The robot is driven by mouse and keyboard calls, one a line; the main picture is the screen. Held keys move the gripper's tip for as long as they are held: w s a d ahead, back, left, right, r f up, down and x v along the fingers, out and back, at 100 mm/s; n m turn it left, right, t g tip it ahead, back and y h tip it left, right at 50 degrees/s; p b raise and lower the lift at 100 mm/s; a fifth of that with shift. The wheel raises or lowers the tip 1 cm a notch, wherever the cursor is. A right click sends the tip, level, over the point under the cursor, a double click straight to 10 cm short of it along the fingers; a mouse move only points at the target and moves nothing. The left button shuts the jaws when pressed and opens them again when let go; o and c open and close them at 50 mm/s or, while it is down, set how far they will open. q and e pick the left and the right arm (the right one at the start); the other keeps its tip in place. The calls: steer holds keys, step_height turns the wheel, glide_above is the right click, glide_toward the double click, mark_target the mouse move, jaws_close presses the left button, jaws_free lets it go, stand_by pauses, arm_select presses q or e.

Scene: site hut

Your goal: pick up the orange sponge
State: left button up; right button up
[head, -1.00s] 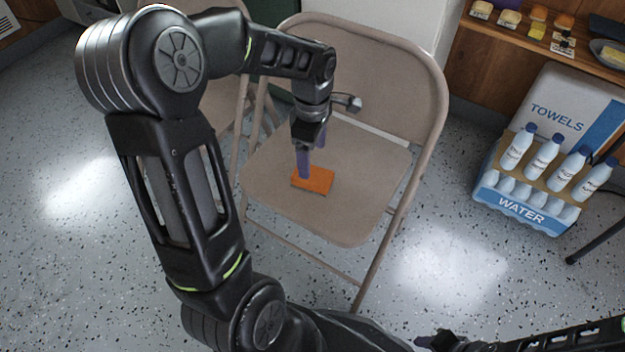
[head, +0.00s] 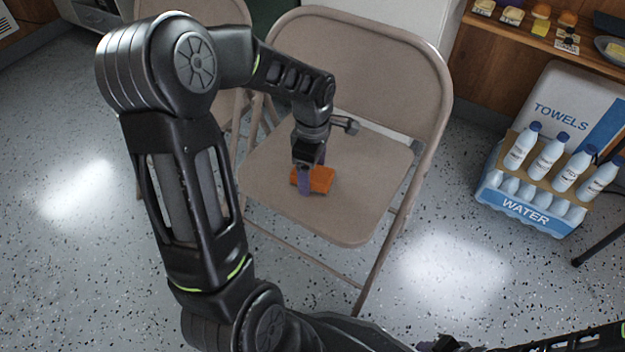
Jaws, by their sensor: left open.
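The orange sponge (head: 323,180) lies flat on the seat of a beige folding chair (head: 355,215). My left gripper (head: 309,182) points down at the sponge, with its jaws open. Its near purple finger reaches down in front of the sponge and covers part of it. The far finger is mostly hidden, so I cannot tell whether the fingers touch the sponge. My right gripper (head: 440,344) shows only partly at the bottom edge, too little to tell its jaw state.
The chair's backrest (head: 375,55) rises behind the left gripper. A second folding chair (head: 228,100) stands to the left behind my arm. A crate of water bottles (head: 530,207) and a towels box (head: 570,105) stand at right. Open speckled floor lies between.

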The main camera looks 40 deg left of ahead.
mark_target(312, 172)
arm_select(q)
steer(key=shift+f, duration=0.45)
steer(key=shift+c, duration=0.6)
steer(key=c, duration=1.3)
steer(key=shift+r, duration=0.2)
step_height(312, 172, up, 10)
steer(key=p, duration=0.4)
steer(key=shift+f, duration=0.1)
